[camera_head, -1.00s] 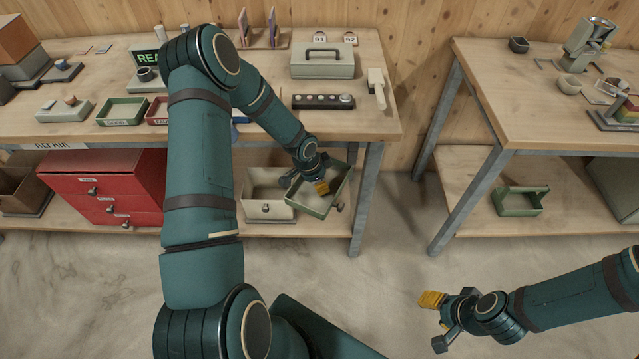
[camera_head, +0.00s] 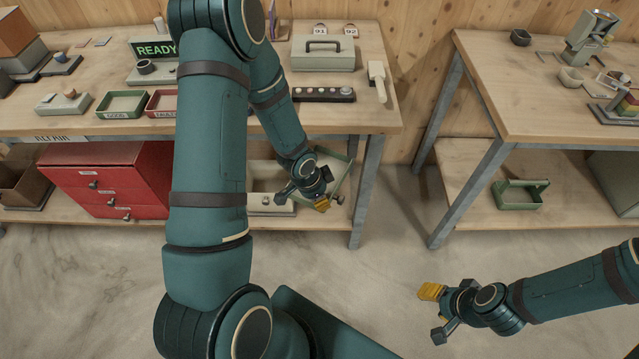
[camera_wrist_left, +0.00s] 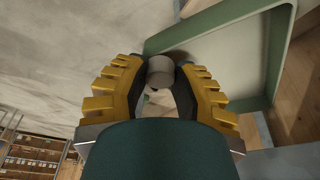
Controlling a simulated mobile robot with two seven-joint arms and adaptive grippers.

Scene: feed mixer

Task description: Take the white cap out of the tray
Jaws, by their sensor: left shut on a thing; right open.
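The white cap (camera_wrist_left: 160,72) shows in the left wrist view as a small pale round piece between the yellow fingers of my left gripper (camera_wrist_left: 160,85), which is shut on it. The green-rimmed tray (camera_wrist_left: 272,50) lies beyond and to the right of the cap there. In the head view my left gripper (camera_head: 322,205) is at the front side of the green tray (camera_head: 342,160) on the lower shelf; my arm hides part of the tray, and the cap cannot be made out. My right gripper (camera_head: 434,314) is open and empty over the floor.
A pale bin (camera_head: 265,180) stands left of the tray, and a red drawer cabinet (camera_head: 105,180) further left. A grey table leg (camera_head: 368,190) rises close on the right. The workbench top (camera_head: 365,117) is above. The floor in front is clear.

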